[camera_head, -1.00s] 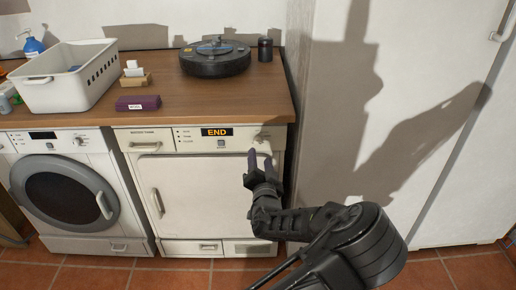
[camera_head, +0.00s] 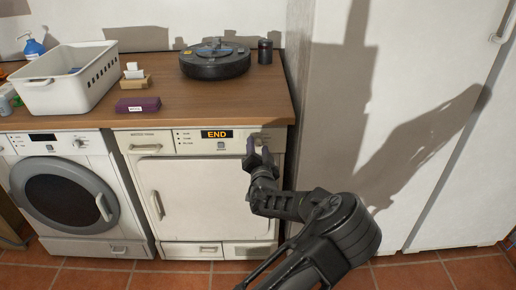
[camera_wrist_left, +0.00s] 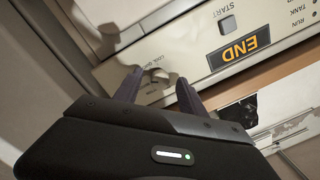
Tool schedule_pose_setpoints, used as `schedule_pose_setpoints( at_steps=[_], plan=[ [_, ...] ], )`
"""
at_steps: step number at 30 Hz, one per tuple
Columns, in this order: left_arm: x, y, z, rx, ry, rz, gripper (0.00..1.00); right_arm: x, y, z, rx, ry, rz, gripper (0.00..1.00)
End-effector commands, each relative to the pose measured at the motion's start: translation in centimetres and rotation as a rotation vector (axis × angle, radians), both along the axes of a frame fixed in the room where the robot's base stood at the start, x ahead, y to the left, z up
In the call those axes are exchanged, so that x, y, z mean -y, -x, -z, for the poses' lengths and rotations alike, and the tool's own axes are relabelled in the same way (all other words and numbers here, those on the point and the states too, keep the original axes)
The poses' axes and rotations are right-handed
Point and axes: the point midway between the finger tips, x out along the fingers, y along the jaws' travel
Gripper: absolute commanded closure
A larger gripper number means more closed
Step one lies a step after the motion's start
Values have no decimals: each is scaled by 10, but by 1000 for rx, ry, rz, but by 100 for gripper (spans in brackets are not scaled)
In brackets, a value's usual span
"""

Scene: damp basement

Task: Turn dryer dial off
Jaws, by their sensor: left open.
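The dryer (camera_head: 205,185) is the white machine on the right under the counter, with an orange END display (camera_head: 217,134) on its panel. Its dial (camera_head: 262,136) is at the right end of the panel, partly hidden by my gripper in the head view. My left gripper (camera_head: 259,149) is open, its two dark fingers raised to the panel at the dial. In the left wrist view, the pale dial (camera_wrist_left: 155,80) shows between the fingertips (camera_wrist_left: 159,90), with small print beside it. I cannot tell whether the fingers touch it. My right gripper is not in view.
A washer (camera_head: 65,185) stands left of the dryer. The wooden counter (camera_head: 180,105) above holds a white basket (camera_head: 62,92), a purple box (camera_head: 137,104), a round black device (camera_head: 215,65) and a dark cup (camera_head: 265,50). A white cabinet (camera_head: 450,190) stands on the right.

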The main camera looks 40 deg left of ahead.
Motion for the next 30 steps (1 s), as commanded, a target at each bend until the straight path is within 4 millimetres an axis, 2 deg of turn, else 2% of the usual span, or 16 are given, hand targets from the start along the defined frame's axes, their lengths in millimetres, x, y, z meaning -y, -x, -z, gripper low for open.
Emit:
schedule_pose_setpoints(
  at_steps=[2, 20, 30],
  plan=[
    [0, 0, 0, 0, 0, 0, 52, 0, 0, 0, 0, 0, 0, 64],
    [0, 0, 0, 0, 0, 0, 100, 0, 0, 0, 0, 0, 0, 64],
    [0, 0, 0, 3, 4, 0, 100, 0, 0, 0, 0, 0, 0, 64]
  ],
)
